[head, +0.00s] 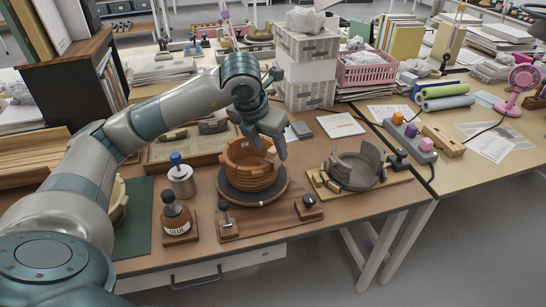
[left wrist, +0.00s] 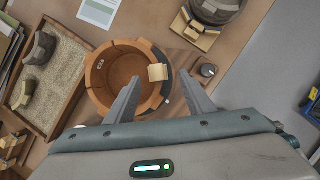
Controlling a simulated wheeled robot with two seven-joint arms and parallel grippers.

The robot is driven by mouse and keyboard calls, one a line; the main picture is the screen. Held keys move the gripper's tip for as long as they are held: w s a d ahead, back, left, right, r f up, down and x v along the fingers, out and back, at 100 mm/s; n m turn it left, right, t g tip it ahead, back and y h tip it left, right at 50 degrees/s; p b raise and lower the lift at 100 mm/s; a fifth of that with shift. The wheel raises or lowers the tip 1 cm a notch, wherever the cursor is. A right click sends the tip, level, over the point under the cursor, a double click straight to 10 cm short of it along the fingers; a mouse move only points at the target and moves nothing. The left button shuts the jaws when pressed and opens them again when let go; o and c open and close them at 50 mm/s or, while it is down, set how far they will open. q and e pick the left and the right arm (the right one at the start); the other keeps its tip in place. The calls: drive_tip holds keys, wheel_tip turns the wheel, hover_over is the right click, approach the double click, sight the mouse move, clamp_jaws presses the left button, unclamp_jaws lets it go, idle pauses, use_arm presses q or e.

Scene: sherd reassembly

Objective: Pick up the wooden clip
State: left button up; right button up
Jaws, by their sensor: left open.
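My left gripper (head: 270,151) is open above the orange-brown pot (head: 243,177), which sits on a dark round turntable (head: 255,195). In the left wrist view the gripper's two fingers (left wrist: 159,78) reach over the right part of the pot (left wrist: 101,72). A pale wooden block, which looks like a wooden clip (left wrist: 158,72), sits at the pot's rim between the fingertips; I cannot tell whether they touch it. Other pale wooden pieces, perhaps clips (head: 330,183), lie on the board beside the grey broken bowl (head: 356,170). My right gripper is in neither view.
A sand tray (head: 168,153) with sherds lies behind. A small black-knobbed block (head: 308,208) is close to the turntable's right. The table's front right is clear.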

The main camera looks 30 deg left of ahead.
sight(271, 151)
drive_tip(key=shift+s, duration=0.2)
use_arm(q)
drive_tip(key=shift+w+a+f, duration=0.1)
drive_tip(key=shift+w+f, duration=0.15)
drive_tip(key=shift+f, duration=0.2)
drive_tip(key=p+x, duration=0.1)
drive_tip(key=x, duration=0.2)
drive_tip(key=shift+w+a, duration=0.1)
drive_tip(key=shift+w, duration=0.05)
drive_tip(key=shift+w+f, duration=0.2)
drive_tip(key=shift+f, duration=0.3)
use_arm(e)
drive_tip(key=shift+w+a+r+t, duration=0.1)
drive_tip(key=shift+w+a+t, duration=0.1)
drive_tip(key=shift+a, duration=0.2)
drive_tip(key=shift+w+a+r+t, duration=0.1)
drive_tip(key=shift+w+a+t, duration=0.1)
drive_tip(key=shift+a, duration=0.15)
use_arm(q)
drive_tip(key=c, duration=0.8)
